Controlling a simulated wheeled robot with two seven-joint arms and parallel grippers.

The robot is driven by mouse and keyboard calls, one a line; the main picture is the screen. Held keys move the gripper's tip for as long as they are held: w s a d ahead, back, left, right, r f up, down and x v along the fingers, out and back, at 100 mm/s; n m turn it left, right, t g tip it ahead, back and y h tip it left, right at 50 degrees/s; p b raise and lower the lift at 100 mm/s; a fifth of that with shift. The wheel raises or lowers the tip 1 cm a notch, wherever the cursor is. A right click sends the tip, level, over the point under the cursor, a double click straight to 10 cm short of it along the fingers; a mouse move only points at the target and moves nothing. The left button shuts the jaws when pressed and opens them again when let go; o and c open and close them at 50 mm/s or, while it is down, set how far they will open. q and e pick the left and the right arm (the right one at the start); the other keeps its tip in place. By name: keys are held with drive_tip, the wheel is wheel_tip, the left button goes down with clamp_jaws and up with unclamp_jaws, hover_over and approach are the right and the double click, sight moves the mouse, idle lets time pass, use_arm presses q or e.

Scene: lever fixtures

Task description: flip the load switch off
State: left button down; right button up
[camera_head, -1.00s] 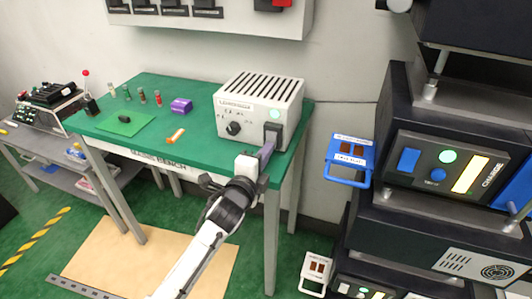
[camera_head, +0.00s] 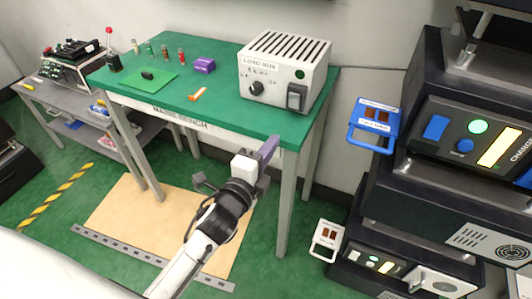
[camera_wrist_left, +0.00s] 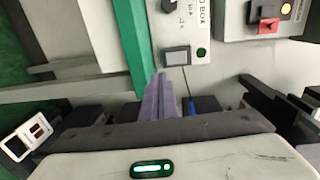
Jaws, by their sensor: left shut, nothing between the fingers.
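The load box (camera_head: 285,70) is a white vented box at the right end of the green bench. Its load switch (camera_head: 297,97) is a rocker in a dark frame on the front face, with a dark green round lamp (camera_head: 300,74) above it. My left gripper (camera_head: 268,149) is shut and empty, below and in front of the switch, apart from it, just off the bench's front edge. In the left wrist view the closed purple-grey fingers (camera_wrist_left: 160,97) point toward the switch (camera_wrist_left: 177,57), with a gap between. My right gripper is not in view.
The bench (camera_head: 225,112) holds a purple block (camera_head: 204,65), an orange piece (camera_head: 197,95) and several small cylinders. A blue-handled battery pack (camera_head: 374,124) and a dark charger stack (camera_head: 460,150) stand at the right. A red-buttoned wall box (camera_wrist_left: 268,14) shows in the left wrist view.

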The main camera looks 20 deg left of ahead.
use_arm(q)
drive_tip(key=shift+s+a+f, duration=0.1)
drive_tip(key=shift+s, duration=1.15)
drive_tip(key=s+d+f+n+g+h, duration=0.1)
drive_tip(key=s+f+n+g, duration=0.7)
drive_tip(key=s+f+n, duration=0.8)
drive_tip(key=s+f, duration=0.7)
drive_tip(key=f, duration=0.1)
drive_tip(key=shift+d+n+g+h, duration=0.3)
drive_tip(key=shift+d, duration=0.1)
